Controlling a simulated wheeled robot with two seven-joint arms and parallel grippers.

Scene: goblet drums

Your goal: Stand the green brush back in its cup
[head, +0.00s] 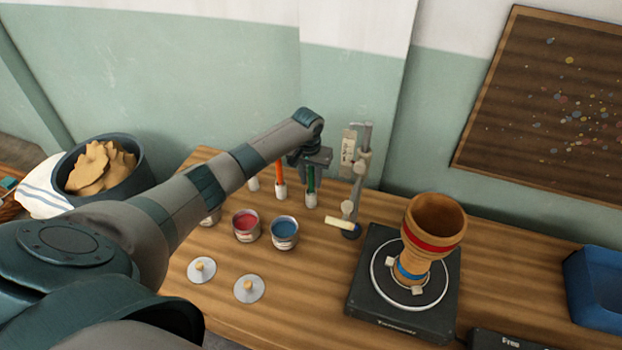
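The green brush (311,179) is upright below my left gripper (313,172), with its upper end hidden by the gripper. Its lower end meets a small white cup (311,200); whether it is seated inside or just over the rim is too small to tell. My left gripper reaches in over the table from the left and points down at the brush. Its fingers are dark and small here, so their grip on the brush cannot be made out. My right gripper is not in view.
An orange brush (280,172) stands left of the green one. A metal stand (359,180) is close on the right. Red (246,225) and blue (285,232) paint cans stand in front. A goblet drum (433,232) sits on a black turntable (371,300).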

